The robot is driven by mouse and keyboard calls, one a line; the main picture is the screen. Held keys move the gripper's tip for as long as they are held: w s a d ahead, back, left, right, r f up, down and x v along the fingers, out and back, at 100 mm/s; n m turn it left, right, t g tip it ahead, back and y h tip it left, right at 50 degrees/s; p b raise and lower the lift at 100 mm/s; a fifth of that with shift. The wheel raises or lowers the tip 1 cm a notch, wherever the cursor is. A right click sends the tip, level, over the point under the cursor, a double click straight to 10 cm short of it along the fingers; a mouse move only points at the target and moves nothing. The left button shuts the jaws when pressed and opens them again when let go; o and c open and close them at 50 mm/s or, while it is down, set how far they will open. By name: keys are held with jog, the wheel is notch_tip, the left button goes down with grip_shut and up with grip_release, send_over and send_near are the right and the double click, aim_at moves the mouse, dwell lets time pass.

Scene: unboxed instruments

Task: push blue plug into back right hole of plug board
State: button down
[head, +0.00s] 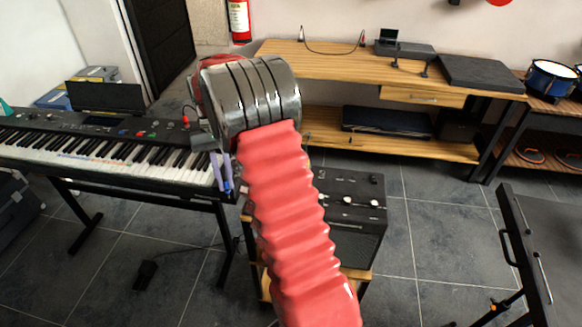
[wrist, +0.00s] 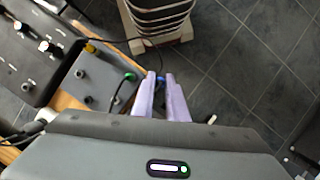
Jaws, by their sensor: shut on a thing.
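My gripper (head: 222,172) has lavender fingers pointing down, left of my red arm in the head view. In the wrist view my gripper (wrist: 160,84) is shut on the blue plug (wrist: 160,78), of which only a small blue part shows between the fingertips. Blue also shows at the fingertips in the head view (head: 228,187). The grey plug board (wrist: 103,68) lies left of the fingers in the wrist view. It carries a yellow plug (wrist: 90,47), a green plug (wrist: 129,77) and dark round fittings. The blue plug appears just off the board's right edge.
A black amplifier (head: 350,215) with knobs stands beside my arm, on a wooden stand. A keyboard (head: 110,145) is at left. A wooden bench (head: 330,62) stands at the back. Dark cables run near the plug board.

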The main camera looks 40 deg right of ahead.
jog(key=s+d+m+t, duration=0.4)
jog(key=d+m, duration=0.5)
jog(key=m, duration=0.4)
jog(key=s+d+f+m+t, duration=0.1)
jog(key=s+d+m+t, duration=0.3)
jog(key=d+m, duration=0.5)
jog(key=m, duration=0.4)
jog(key=shift+m, duration=0.4)
jog(key=shift+s+f, duration=0.1)
jog(key=shift+f, duration=0.1)
jog(key=shift+f, duration=2.5)
jog(key=shift+f, duration=1.05)
jog(key=c, duration=1.7)
grip_release()
jog(key=shift+o, duration=0.2)
jog(key=shift+d, duration=0.1)
